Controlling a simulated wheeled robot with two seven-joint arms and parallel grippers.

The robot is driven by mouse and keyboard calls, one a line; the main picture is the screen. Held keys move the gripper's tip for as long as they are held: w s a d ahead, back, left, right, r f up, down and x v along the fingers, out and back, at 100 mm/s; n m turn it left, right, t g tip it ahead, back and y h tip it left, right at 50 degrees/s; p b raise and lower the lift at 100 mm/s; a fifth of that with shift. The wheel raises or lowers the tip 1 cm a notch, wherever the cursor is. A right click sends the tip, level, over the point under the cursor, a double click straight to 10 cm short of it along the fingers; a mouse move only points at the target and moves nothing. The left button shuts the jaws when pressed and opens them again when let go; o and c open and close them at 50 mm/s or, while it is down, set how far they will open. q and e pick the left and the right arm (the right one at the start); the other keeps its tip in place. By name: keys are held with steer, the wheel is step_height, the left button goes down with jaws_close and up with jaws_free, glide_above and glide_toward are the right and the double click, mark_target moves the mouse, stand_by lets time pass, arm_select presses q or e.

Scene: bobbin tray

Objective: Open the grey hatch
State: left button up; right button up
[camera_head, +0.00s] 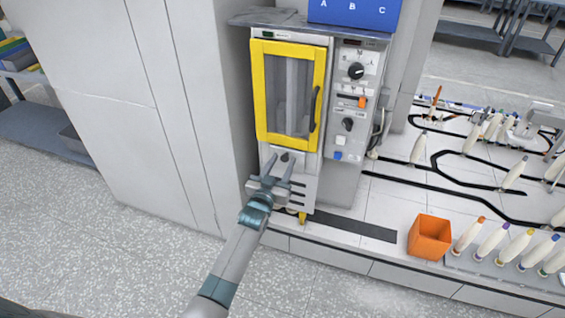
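The grey hatch (301,167) is the low grey panel at the front of the machine, below the yellow-framed door (262,95). It looks shut, with a small dark knob (285,157) on its upper part. My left gripper (279,165) is in front of the hatch, its two fingers spread apart and pointing up toward the knob. Nothing shows between the fingers. I cannot tell whether they touch the hatch. The gripper and wrist hide the hatch's lower left part. My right gripper is not in view.
A control panel (345,120) with knobs stands right of the door. A blue box (354,12) sits on top. A tall grey cabinet wall (150,110) is close on the left. An orange bin (429,237) and several bobbins (490,242) are at right. The front floor is clear.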

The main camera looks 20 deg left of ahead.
arm_select(q)
steer(key=shift+w, duration=0.3)
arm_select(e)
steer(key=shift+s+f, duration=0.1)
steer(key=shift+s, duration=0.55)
